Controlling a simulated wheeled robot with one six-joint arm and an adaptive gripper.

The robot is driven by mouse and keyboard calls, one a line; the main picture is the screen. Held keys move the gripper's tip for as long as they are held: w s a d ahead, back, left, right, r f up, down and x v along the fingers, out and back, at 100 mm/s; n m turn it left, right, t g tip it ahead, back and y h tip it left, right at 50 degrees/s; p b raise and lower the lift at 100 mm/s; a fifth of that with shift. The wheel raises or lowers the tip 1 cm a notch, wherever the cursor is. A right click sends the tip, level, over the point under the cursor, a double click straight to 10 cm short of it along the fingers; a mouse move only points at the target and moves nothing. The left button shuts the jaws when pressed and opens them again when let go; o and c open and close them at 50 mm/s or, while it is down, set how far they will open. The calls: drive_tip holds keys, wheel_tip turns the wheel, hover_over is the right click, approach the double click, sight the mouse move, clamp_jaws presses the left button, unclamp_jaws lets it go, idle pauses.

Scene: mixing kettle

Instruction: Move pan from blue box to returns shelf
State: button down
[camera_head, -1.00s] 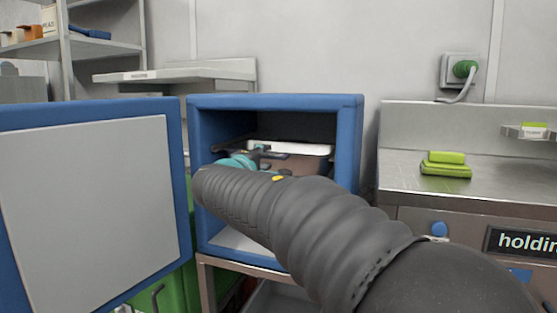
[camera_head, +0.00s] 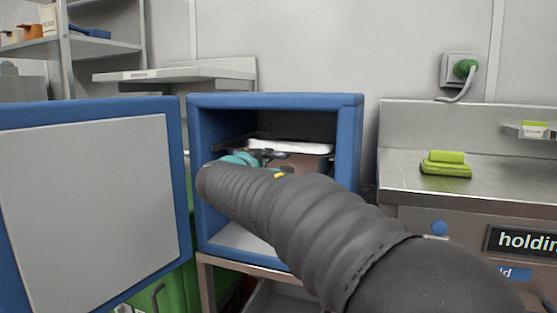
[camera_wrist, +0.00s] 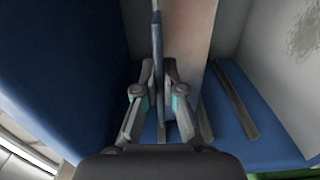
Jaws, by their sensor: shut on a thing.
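The pan (camera_head: 310,163) is inside the blue box (camera_head: 352,150), with a pale rim and brownish side. It sits high in the opening, partly hidden by my arm. My gripper (camera_head: 270,157) reaches into the box at the pan's near left. In the wrist view my gripper (camera_wrist: 158,68) is closed on the thin upright edge of the pan (camera_wrist: 157,30). The pan's pinkish-brown side also shows there, right of the fingers. A pale wall shelf (camera_head: 185,74) with a small unreadable label is behind and left of the box; it may be the returns shelf.
The blue box's door (camera_head: 90,200) stands open on the left. A steel counter (camera_head: 480,188) with green sponges (camera_head: 446,163) is at right. A rack (camera_head: 110,45) stands at back left. Inside the box, a dark rail (camera_wrist: 230,100) runs along the wall.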

drive_tip(key=shift+s+a+r, duration=0.1)
drive_tip(key=shift+s+r, duration=0.15)
drive_tip(key=shift+r, duration=0.05)
drive_tip(key=b+v, duration=0.6)
drive_tip(key=v, duration=1.9)
drive_tip(key=shift+s, duration=0.3)
drive_tip(key=shift+r, duration=0.1)
